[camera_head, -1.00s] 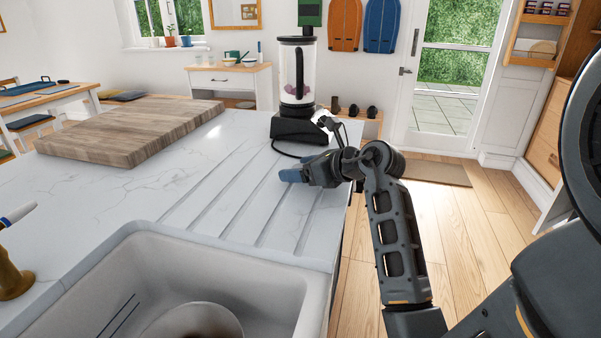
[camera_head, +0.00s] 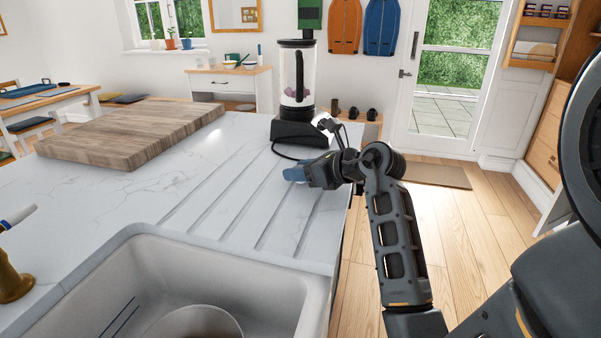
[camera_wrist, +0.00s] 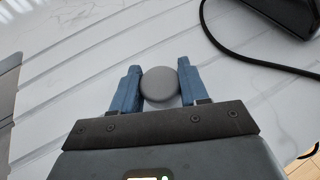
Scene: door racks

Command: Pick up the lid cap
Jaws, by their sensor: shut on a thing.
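The lid cap (camera_wrist: 160,84) is a small grey disc, seen in the wrist view over the white grooved counter. My gripper (camera_wrist: 159,86) has its two blue fingers on either side of the cap, shut on it. In the head view my gripper (camera_head: 294,174) is low over the drainer grooves, in front of the blender (camera_head: 297,90). The cap cannot be made out in the head view. Whether it still touches the counter is hard to tell.
The blender's dark cord (camera_wrist: 245,55) curves over the counter close to the gripper. A wooden cutting board (camera_head: 130,135) lies at the left. A white sink (camera_head: 285,292) with a pot (camera_head: 195,318) inside is at the front. The counter between is clear.

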